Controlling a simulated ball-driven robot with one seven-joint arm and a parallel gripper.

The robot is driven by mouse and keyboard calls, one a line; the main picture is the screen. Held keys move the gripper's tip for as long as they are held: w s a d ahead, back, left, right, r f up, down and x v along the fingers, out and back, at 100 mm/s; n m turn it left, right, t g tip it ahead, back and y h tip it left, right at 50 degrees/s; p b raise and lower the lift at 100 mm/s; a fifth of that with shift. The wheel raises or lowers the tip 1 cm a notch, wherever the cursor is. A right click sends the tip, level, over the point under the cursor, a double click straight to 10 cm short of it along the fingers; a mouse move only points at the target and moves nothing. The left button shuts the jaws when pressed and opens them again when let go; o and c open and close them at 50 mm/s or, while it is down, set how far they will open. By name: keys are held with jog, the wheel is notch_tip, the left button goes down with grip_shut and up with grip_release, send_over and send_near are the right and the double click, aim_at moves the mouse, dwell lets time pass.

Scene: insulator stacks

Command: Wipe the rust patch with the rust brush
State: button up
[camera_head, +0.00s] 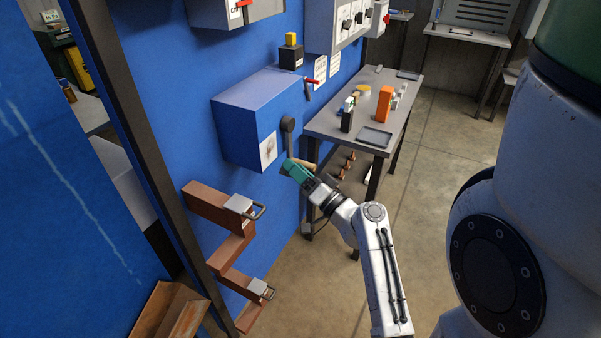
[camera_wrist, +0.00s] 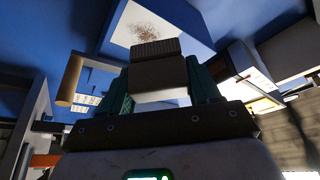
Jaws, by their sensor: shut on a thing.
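The rust patch is a brown speckled stain (camera_wrist: 150,27) on a white plate (camera_head: 268,150) on the front of the blue wall box. My gripper (camera_head: 296,170) has teal fingers and is just right of and below the plate. It is shut on the rust brush, a block with dark ridged bristles (camera_wrist: 156,47) between the fingers in the wrist view. The bristles point towards the plate and overlap its lower part in that view. In the head view a gap shows between gripper and plate. The brush is largely hidden there.
The blue box (camera_head: 245,115) has a black lever (camera_head: 288,130) close beside the plate. A grey workbench (camera_head: 345,125) with small items stands to the right. Brown brackets with grey clamps (camera_head: 240,205) stick out below left. The floor right of the arm is clear.

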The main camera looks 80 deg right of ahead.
aim_at(264, 153)
jog(key=shift+w+d+p, duration=0.2)
jog(key=shift+w, duration=0.65)
jog(key=shift+w+d+p, duration=0.15)
jog(key=shift+w+d, duration=0.1)
jog(key=shift+w, duration=0.55)
jog(key=shift+w+d+p, duration=0.2)
jog(key=shift+w, duration=0.65)
jog(key=shift+w+d+b, duration=0.2)
jog(key=shift+w+b, duration=0.1)
jog(key=shift+w, duration=0.6)
